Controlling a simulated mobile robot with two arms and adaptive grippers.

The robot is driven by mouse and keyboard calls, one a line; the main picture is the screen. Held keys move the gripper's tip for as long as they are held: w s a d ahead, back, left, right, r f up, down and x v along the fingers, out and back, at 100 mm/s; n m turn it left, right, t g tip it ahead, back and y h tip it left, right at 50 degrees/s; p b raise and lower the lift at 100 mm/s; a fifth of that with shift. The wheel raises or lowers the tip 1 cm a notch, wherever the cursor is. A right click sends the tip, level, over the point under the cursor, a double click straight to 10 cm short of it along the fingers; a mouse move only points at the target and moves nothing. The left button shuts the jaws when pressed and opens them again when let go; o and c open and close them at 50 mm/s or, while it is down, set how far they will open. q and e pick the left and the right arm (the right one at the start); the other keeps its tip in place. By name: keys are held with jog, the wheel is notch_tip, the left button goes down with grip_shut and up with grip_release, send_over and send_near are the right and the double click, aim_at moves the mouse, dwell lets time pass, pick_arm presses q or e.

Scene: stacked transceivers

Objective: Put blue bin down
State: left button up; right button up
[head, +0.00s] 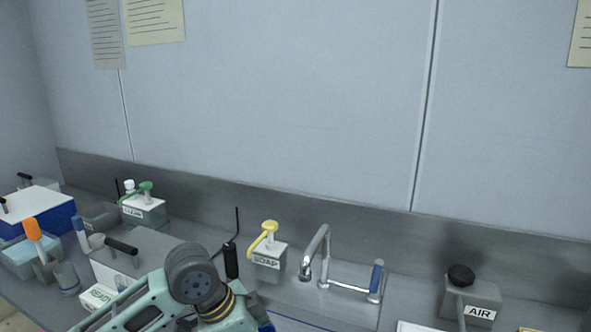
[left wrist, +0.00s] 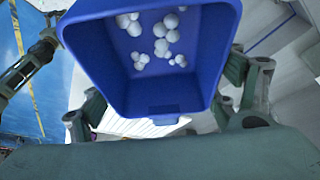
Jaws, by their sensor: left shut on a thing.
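The blue bin (left wrist: 160,108) fills the upper middle of the left wrist view. Its open top faces the camera, and several small white balls (left wrist: 150,45) lie inside. My left gripper (left wrist: 165,100) has a finger on either side of the bin and is shut on it. In the head view my left arm reaches in at the bottom. Only a small blue patch shows beside it at the lower edge, so most of the bin is hidden there. I cannot tell what is directly under the bin. My right gripper is not in view.
A grey counter runs along the wall. A soap dispenser (head: 268,262), a faucet (head: 316,250) and an AIR box (head: 470,298) stand along its back. A blue box with a white top (head: 45,215), a grey box (head: 135,258) and cups crowd the left.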

pick_arm(q)
jog(key=s+a+r+n+t+y, duration=0.1)
jog(key=s+a+r+n+y, duration=0.1)
jog(key=a+n, duration=0.4)
jog(key=s+a+r+n+t+y, duration=0.2)
jog(key=a+n, duration=0.4)
jog(key=n, duration=0.2)
jog(key=shift+s+a+n, duration=0.25)
jog(key=shift+s+n, duration=0.15)
